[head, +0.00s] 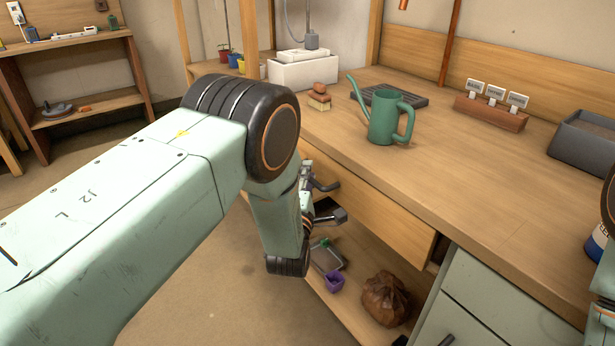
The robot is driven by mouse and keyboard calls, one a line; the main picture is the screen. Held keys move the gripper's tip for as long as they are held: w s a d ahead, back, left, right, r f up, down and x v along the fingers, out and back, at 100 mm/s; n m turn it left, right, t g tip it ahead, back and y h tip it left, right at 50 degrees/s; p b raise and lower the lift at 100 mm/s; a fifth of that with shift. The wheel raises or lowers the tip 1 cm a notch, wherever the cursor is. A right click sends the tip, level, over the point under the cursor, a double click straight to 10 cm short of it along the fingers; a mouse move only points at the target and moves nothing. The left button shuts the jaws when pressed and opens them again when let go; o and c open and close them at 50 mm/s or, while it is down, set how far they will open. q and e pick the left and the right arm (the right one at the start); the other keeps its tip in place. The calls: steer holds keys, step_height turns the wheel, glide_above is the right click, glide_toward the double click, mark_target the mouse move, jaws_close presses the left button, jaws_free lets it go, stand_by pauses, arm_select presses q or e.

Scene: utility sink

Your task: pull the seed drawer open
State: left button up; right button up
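A wooden drawer front (378,208) lies under the edge of the workbench and looks flush with it. No seed label shows on it. My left arm reaches across from the left, and its gripper (331,199) is in front of the left part of this drawer. Its two dark fingers look spread apart, with nothing clearly between them. My arm hides the drawer's left end, and I cannot make out its handle or any contact with it. My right gripper is out of view; only part of my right arm shows at the right edge.
On the bench top (455,160) stand a green watering can (384,118), a dark tray, a label block (490,112) and a grey bin (585,143). Below the drawer, a shelf holds a brown sack (386,298) and purple pot (334,281). Green drawers (490,310) stand at lower right.

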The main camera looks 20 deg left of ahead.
arm_select(q)
jaws_close()
steer(key=shift+f, duration=0.1)
steer(key=shift+a, duration=0.15)
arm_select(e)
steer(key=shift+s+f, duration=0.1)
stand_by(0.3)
